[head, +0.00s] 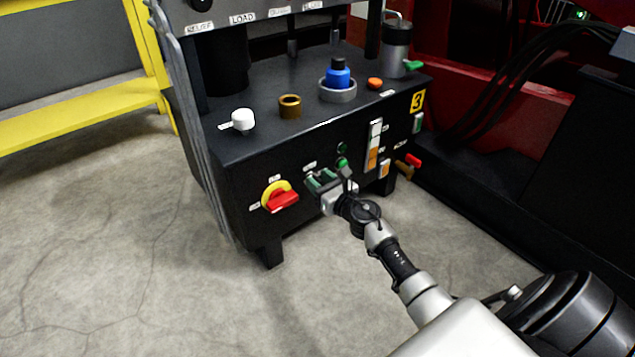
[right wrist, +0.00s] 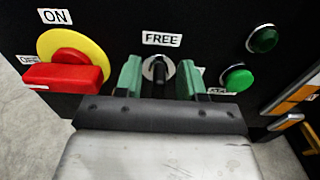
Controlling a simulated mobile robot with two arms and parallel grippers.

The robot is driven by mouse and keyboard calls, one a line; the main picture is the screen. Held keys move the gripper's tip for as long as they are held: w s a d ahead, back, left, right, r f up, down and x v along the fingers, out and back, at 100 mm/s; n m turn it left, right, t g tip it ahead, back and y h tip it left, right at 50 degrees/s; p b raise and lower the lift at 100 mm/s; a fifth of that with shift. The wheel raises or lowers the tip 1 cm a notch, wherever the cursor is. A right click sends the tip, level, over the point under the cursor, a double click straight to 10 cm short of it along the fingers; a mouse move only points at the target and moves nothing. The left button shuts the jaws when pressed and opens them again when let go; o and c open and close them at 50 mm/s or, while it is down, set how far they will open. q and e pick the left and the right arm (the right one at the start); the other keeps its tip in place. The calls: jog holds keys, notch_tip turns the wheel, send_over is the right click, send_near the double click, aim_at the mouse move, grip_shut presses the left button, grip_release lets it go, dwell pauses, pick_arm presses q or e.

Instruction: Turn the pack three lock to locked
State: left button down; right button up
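The lock is a small black knob (right wrist: 160,72) on a silver round base, on the front panel of the black pack (head: 258,165) marked 3. In the right wrist view the knob stands upright below the FREE label (right wrist: 162,39). Another label to its right is mostly hidden behind a finger. My right gripper (right wrist: 160,80) is open, with one green-padded finger on each side of the knob and a gap showing on both sides. In the head view my right gripper (head: 321,183) is at the panel and covers the knob. My left gripper is not in view.
A red switch handle on a yellow disc (right wrist: 72,62) sits close left of the lock. Green buttons (right wrist: 238,78) sit close right. Farther right are orange indicators (head: 385,168) and a red-handled valve (head: 413,160). The concrete floor (head: 140,260) before the pack is clear.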

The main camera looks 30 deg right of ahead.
jog(key=shift+w, duration=0.5)
grip_shut()
